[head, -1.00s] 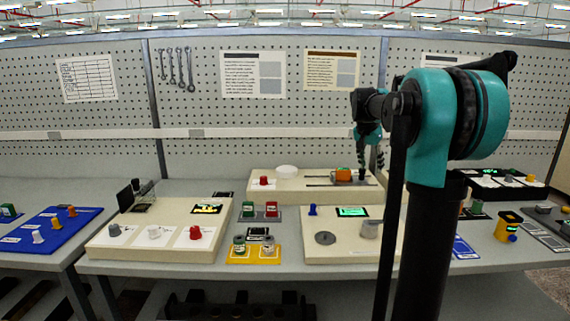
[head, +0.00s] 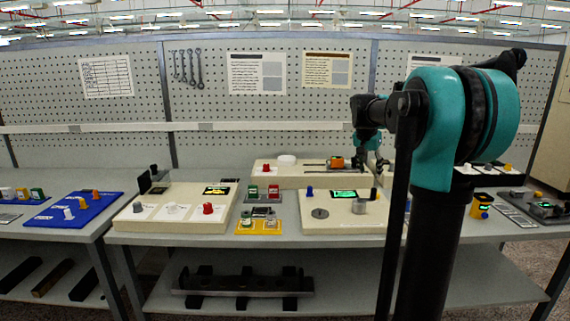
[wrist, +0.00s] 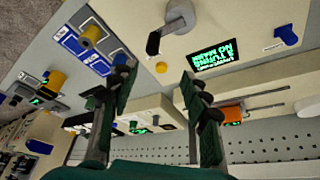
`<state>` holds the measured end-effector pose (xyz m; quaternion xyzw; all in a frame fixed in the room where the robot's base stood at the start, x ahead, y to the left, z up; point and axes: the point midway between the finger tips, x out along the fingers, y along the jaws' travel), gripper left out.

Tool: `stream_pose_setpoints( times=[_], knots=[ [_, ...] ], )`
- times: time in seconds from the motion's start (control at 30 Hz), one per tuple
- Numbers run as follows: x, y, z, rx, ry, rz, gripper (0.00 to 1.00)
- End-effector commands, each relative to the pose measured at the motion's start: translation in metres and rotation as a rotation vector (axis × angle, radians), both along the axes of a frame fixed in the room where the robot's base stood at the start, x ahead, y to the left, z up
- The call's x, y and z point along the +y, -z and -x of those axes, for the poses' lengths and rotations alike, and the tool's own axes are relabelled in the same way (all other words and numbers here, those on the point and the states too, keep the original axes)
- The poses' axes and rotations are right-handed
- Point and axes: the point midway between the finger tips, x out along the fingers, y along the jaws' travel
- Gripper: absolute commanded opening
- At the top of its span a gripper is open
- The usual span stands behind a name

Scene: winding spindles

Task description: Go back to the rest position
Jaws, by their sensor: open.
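My gripper (head: 371,163) hangs from my teal and black arm at the right of the head view. In the wrist view my gripper (wrist: 158,82) has two dark green fingers spread wide with nothing between them. Below and past it stands a cream box (head: 345,225) with a grey knob (head: 360,206), a blue knob (head: 309,191) and a lit green display (head: 344,194). The display also shows in the wrist view (wrist: 213,58). A rear cream box (head: 300,172) carries a red knob (head: 253,190) and an orange slider block (head: 337,162) on rails.
A left cream box (head: 175,210) has grey, white and red knobs. A yellow tray (head: 258,228) stands between the boxes. A blue board (head: 75,212) lies on the left bench. A pegboard wall (head: 225,110) closes the back; a lower shelf (head: 350,285) runs underneath.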

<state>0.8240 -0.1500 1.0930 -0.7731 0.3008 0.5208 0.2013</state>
Motion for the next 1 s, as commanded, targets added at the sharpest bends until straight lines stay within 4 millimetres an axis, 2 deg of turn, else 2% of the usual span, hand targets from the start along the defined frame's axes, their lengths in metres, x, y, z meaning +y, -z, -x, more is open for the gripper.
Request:
stream_pose_setpoints(
  times=[0.27,0.47,0.57,0.67,0.8,0.9,1.0],
  knots=[
    [0.017,0.033,0.036,0.01,-0.097,-0.006,0.47],
    [0.036,0.073,0.082,0.019,-0.211,-0.012,0.47],
    [0.049,0.102,0.116,0.024,-0.291,-0.015,0.47],
    [0.065,0.139,0.163,0.026,-0.392,-0.017,0.47],
    [0.086,0.194,0.236,0.024,-0.543,-0.017,0.47],
    [0.097,0.226,0.279,0.021,-0.63,-0.016,0.47],
    [0.104,0.247,0.311,0.017,-0.691,-0.014,0.47]
  ],
)
